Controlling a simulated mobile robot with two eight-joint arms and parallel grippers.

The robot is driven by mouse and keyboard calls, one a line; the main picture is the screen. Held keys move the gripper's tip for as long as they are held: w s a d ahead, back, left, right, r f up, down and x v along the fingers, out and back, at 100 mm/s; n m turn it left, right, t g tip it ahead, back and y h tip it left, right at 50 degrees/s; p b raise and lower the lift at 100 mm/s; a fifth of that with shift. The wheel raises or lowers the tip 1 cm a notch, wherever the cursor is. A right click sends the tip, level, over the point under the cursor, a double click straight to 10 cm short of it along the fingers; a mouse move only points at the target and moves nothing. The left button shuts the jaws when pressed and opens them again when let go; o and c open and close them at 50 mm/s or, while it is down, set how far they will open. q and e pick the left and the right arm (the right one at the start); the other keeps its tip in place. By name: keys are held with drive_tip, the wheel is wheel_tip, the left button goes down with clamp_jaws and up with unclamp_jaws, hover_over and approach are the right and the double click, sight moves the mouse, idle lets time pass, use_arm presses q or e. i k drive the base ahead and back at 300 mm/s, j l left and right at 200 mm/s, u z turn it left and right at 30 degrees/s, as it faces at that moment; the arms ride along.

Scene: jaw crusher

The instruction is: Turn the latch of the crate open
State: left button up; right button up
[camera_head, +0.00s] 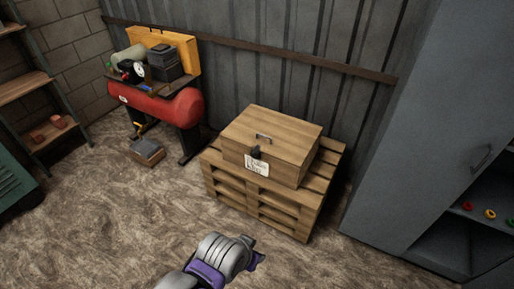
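A wooden crate (285,137) with a closed lid sits on a wooden pallet (228,188) near the metal wall. A small dark latch (255,152) is on the crate's front edge, just above a white paper label (256,167). The latch is too small to make out its exact position. One of my arms (222,258), grey and purple, reaches in from the bottom edge, below and apart from the crate. Its gripper end is small and turned away, so the fingers cannot be made out. The other arm is out of view.
A red air compressor (172,108) stands at the back left, with a small box (147,152) on the floor by it. A tall grey cabinet (425,130) stands at the right. Shelves (28,85) are at the far left. The floor before the pallet is clear.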

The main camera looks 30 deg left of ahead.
sight(255, 149)
drive_tip(key=u, duration=0.65)
drive_tip(key=i+j+u, duration=0.25)
drive_tip(key=i+u, duration=0.25)
drive_tip(key=i, duration=0.15)
drive_tip(key=i+u, duration=0.5)
drive_tip(key=i, duration=0.55)
